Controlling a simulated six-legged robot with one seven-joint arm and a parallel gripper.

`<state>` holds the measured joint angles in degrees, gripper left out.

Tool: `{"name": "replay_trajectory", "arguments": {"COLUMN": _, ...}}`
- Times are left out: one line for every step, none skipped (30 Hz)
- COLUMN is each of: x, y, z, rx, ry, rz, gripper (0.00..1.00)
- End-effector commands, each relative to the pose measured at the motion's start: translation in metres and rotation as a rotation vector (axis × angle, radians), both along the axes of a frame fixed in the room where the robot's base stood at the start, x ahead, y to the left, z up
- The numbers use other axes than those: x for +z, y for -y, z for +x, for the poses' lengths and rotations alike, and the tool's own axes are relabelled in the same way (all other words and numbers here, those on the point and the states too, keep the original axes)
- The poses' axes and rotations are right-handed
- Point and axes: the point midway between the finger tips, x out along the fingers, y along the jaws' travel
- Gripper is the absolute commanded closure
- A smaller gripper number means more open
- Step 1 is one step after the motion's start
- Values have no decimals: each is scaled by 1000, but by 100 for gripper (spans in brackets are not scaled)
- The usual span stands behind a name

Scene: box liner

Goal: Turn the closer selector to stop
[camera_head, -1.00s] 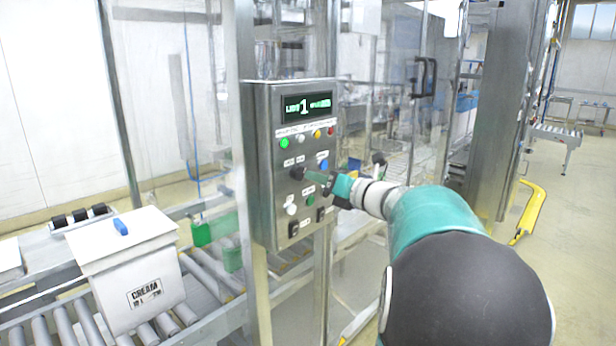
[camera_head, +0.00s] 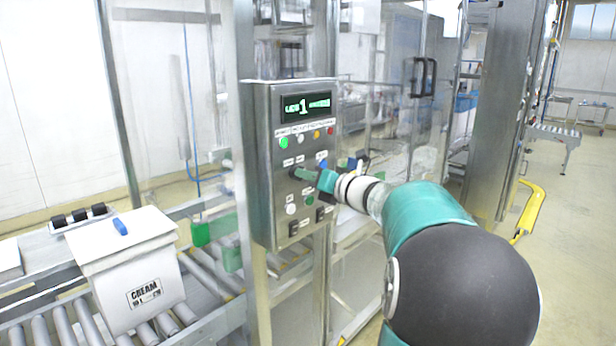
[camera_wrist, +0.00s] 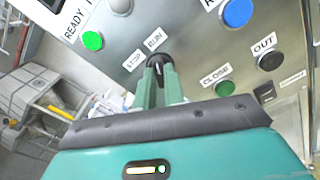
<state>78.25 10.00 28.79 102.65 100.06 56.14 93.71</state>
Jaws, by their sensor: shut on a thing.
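The steel control panel (camera_head: 262,205) stands ahead of me with a lit display. The closer selector (camera_wrist: 158,62) is a black knob beside the STOP and RUN labels in the wrist view. In the head view the selector (camera_head: 295,173) is on the left of the panel's middle row, partly hidden by my gripper (camera_head: 309,176). My gripper (camera_wrist: 160,80) is shut on the selector, one green finger on each side. The selector's exact pointing direction is hard to tell.
Near the selector are a green READY light (camera_wrist: 92,41), a blue button (camera_wrist: 237,13), a green CLOSE button (camera_wrist: 225,88) and a black OUT knob (camera_wrist: 271,60). A white CREAM box (camera_head: 130,270) sits on the roller conveyor (camera_head: 210,285) at left. Clear panels stand behind.

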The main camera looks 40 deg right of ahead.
Motion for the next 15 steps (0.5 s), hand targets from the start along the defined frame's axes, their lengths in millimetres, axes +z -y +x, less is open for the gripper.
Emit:
{"name": "replay_trajectory", "arguments": {"x": 0, "y": 0, "z": 0, "rx": 1, "ry": 1, "rz": -6, "gripper": 100}}
{"name": "replay_trajectory", "arguments": {"x": 0, "y": 0, "z": 0, "rx": 1, "ry": 2, "rz": -11, "gripper": 100}}
{"name": "replay_trajectory", "arguments": {"x": 0, "y": 0, "z": 0, "rx": 1, "ry": 2, "rz": -20, "gripper": 100}}
{"name": "replay_trajectory", "arguments": {"x": 0, "y": 0, "z": 0, "rx": 0, "ry": 2, "rz": -27, "gripper": 100}}
{"name": "replay_trajectory", "arguments": {"x": 0, "y": 0, "z": 0, "rx": 0, "ry": 3, "rz": -36, "gripper": 100}}
{"name": "replay_trajectory", "arguments": {"x": 0, "y": 0, "z": 0, "rx": 1, "ry": 4, "rz": -51, "gripper": 100}}
{"name": "replay_trajectory", "arguments": {"x": 0, "y": -1, "z": 0, "rx": 1, "ry": 5, "rz": -63, "gripper": 100}}
{"name": "replay_trajectory", "arguments": {"x": 0, "y": -1, "z": 0, "rx": 1, "ry": 7, "rz": -77, "gripper": 100}}
{"name": "replay_trajectory", "arguments": {"x": 0, "y": -1, "z": 0, "rx": 1, "ry": 9, "rz": -98, "gripper": 100}}
{"name": "replay_trajectory", "arguments": {"x": 0, "y": -1, "z": 0, "rx": 1, "ry": 10, "rz": -117, "gripper": 100}}
{"name": "replay_trajectory", "arguments": {"x": 0, "y": -1, "z": 0, "rx": 2, "ry": 13, "rz": -134, "gripper": 100}}
{"name": "replay_trajectory", "arguments": {"x": 0, "y": -1, "z": 0, "rx": 1, "ry": 15, "rz": -162, "gripper": 100}}
{"name": "replay_trajectory", "arguments": {"x": 0, "y": -1, "z": 0, "rx": 2, "ry": 16, "rz": -185, "gripper": 100}}
{"name": "replay_trajectory", "arguments": {"x": 0, "y": -1, "z": 1, "rx": 2, "ry": 18, "rz": -208, "gripper": 100}}
{"name": "replay_trajectory", "arguments": {"x": 0, "y": -1, "z": 0, "rx": 1, "ry": 22, "rz": -242, "gripper": 100}}
